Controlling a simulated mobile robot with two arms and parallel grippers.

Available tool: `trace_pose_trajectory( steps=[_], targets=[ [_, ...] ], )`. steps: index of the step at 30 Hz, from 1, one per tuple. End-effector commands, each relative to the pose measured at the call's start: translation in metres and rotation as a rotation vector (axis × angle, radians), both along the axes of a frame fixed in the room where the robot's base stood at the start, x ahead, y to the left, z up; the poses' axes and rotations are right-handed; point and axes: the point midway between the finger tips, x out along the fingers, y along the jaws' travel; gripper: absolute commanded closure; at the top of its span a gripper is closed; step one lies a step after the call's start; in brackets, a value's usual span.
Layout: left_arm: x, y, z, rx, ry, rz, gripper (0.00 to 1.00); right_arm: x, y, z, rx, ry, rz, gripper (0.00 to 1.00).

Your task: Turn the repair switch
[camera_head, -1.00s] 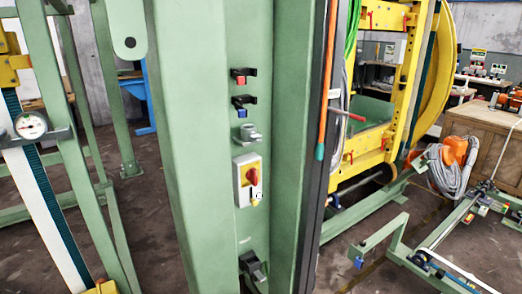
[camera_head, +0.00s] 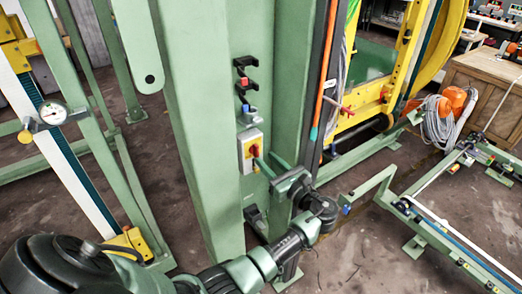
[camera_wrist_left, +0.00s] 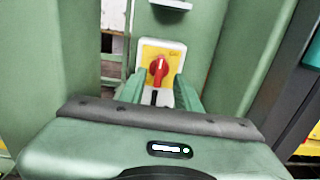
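The repair switch is a red rotary knob (camera_head: 254,150) on a yellow and grey box (camera_head: 244,158), mounted on the green column. My left gripper (camera_head: 265,158) is just in front and to the right of the box in the head view, its two green fingers pointing at the column. In the left wrist view the fingers (camera_wrist_left: 160,82) are spread apart and empty. The red knob (camera_wrist_left: 158,68) shows between and beyond them, with its handle close to upright. I cannot tell whether a finger touches the box. My right gripper is not in view.
Red and blue buttons on black brackets (camera_head: 243,72) sit above the switch. A black fitting (camera_head: 256,220) sits below it. The green column (camera_head: 195,120) stands beside an orange-and-black edge strip. A green floor frame (camera_head: 365,190) lies to the right.

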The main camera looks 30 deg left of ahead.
Motion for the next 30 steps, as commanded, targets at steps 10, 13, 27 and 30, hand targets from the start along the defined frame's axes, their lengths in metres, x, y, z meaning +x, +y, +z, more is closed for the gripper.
trace_pose_trajectory(
  steps=[10, 13, 27, 30],
  targets=[
    [0.015, 0.036, 0.001, -0.002, -0.001, 0.0, 0.67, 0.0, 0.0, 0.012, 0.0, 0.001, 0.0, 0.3],
    [0.015, 0.037, 0.0, -0.003, -0.001, -0.001, 0.67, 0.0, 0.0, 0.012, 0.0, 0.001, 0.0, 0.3],
    [0.015, 0.037, 0.0, -0.003, -0.002, 0.0, 1.0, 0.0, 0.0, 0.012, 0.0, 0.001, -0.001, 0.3],
    [0.015, 0.037, -0.001, -0.007, -0.008, 0.0, 1.0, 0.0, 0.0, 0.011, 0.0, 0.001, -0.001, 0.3]
  ],
)
